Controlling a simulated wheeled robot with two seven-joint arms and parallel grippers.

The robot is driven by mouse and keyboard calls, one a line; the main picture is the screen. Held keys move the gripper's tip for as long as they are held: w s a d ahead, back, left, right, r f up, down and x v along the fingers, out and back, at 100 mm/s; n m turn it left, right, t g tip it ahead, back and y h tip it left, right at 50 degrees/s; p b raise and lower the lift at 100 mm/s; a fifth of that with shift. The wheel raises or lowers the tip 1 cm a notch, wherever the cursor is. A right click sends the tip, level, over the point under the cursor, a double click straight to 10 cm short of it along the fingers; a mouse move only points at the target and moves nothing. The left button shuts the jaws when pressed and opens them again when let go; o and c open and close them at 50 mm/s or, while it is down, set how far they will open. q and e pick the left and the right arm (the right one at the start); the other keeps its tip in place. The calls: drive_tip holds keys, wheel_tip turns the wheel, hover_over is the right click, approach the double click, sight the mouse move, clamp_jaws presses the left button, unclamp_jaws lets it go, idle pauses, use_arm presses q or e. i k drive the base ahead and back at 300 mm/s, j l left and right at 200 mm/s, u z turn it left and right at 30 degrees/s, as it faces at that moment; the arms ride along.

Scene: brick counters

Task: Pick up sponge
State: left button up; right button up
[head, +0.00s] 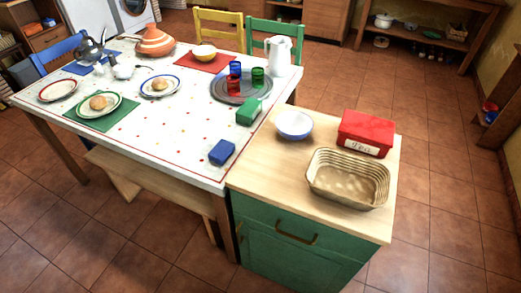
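No thing is certain to be the sponge. A small blue block (222,152) that could be a sponge lies on the white table (165,140) near its front right corner. A green block (248,112), somewhat like a small box, lies farther back by the table's right edge. Both are too small to tell their material. Neither of my grippers is in the head view.
A wooden-topped green cabinet (280,172) adjoins the table's right side, holding a bowl (294,125), a red box (366,133) and a basket (348,178). A tray (226,92) with cups stands behind the green block. A bench (150,175) sits at the table's front. Floor at right is clear.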

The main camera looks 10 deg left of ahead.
sight(219, 154)
drive_tip(key=j+z, duration=0.2)
drive_tip(key=z, duration=0.25)
drive_tip(key=j+z, duration=0.3)
drive_tip(key=z, duration=0.15)
drive_tip(key=j+z, duration=0.25)
drive_tip(key=z, duration=0.2)
drive_tip(key=j+z, duration=0.25)
drive_tip(key=z, duration=0.2)
drive_tip(key=k+j+z, duration=0.1)
drive_tip(key=z, duration=0.4)
drive_tip(key=j, duration=0.1)
